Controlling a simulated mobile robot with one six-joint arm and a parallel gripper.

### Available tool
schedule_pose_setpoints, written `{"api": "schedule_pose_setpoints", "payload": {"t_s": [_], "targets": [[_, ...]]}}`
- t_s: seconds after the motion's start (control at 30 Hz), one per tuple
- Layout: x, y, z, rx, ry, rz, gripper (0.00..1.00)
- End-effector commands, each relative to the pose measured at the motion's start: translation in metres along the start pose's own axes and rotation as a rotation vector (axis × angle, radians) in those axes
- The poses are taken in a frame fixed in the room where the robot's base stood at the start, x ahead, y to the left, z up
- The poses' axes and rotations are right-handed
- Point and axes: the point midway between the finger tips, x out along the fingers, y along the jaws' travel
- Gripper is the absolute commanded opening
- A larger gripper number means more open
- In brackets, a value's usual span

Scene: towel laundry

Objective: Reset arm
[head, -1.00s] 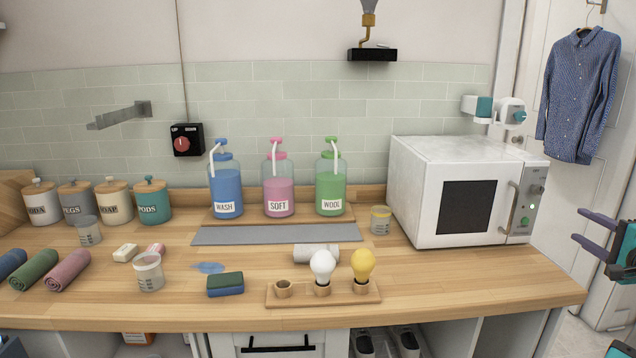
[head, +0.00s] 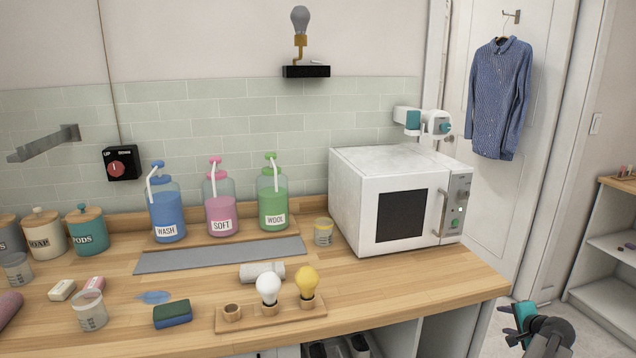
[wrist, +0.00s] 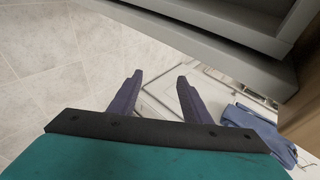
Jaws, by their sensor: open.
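My gripper (wrist: 159,80) is open in the wrist view, with its two purple fingers apart and nothing between them. In the head view my gripper (head: 513,322) is at the lower right, off the right end of the counter and clear of it. Its teal body shows there, but the fingers are small and hard to make out. My arm comes up from the bottom edge.
The wooden counter (head: 400,292) holds a microwave (head: 345,205), bottles, cups and bulbs. Beyond it are a white door with a blue shirt (head: 500,95) and a shelf unit (head: 600,262) at right. Tiled floor (wrist: 60,50) lies left in the wrist view, grey ledges (wrist: 225,28) above.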

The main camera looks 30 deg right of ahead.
Motion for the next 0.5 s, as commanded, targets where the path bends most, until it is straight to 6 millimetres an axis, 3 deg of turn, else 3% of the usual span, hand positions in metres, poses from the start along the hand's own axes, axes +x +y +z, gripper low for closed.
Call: {"api": "schedule_pose_setpoints", "payload": {"t_s": [0.5], "targets": [[0.041, 0.153, 0.044, -0.178, -0.021, 0.299, 0.44]]}}
